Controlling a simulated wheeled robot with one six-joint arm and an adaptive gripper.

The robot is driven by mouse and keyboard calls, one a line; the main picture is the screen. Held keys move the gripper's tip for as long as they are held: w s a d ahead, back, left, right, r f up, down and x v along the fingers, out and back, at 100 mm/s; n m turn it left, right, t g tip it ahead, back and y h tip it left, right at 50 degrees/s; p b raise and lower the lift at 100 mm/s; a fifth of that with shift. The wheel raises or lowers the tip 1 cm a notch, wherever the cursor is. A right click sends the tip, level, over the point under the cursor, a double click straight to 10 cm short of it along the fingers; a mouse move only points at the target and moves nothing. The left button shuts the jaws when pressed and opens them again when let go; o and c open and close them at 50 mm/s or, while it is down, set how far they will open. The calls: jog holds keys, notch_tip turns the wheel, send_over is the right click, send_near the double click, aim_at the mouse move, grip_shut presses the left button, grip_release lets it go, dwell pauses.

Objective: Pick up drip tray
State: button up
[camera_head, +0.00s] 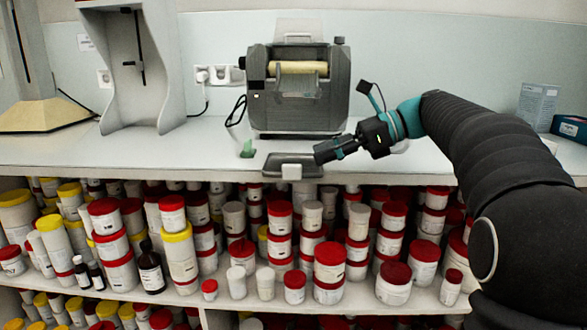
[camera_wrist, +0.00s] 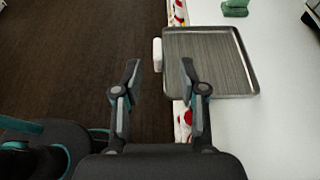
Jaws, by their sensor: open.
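The drip tray (camera_head: 293,159) is a shallow grey metal tray with a raised rim. It lies on the white counter in front of the grey roller mill, its front at the counter edge. In the wrist view the tray (camera_wrist: 212,62) shows a small white handle (camera_wrist: 157,54) on its side, sticking out over the edge. My gripper (camera_head: 320,153) is just right of the tray in the head view. In the wrist view my gripper (camera_wrist: 158,72) is open and empty, its fingertips spread below the white handle in the picture. I cannot tell its height above the tray.
The mill (camera_head: 298,85) stands right behind the tray. A small green object (camera_head: 247,149) is left of the tray. Shelves of red- and yellow-lidded jars (camera_head: 330,262) fill the space under the counter.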

aim_at(293, 165)
jog(key=shift+b+x, duration=0.4)
jog(key=shift+x, duration=3.3)
jog(key=shift+s, duration=0.15)
grip_shut()
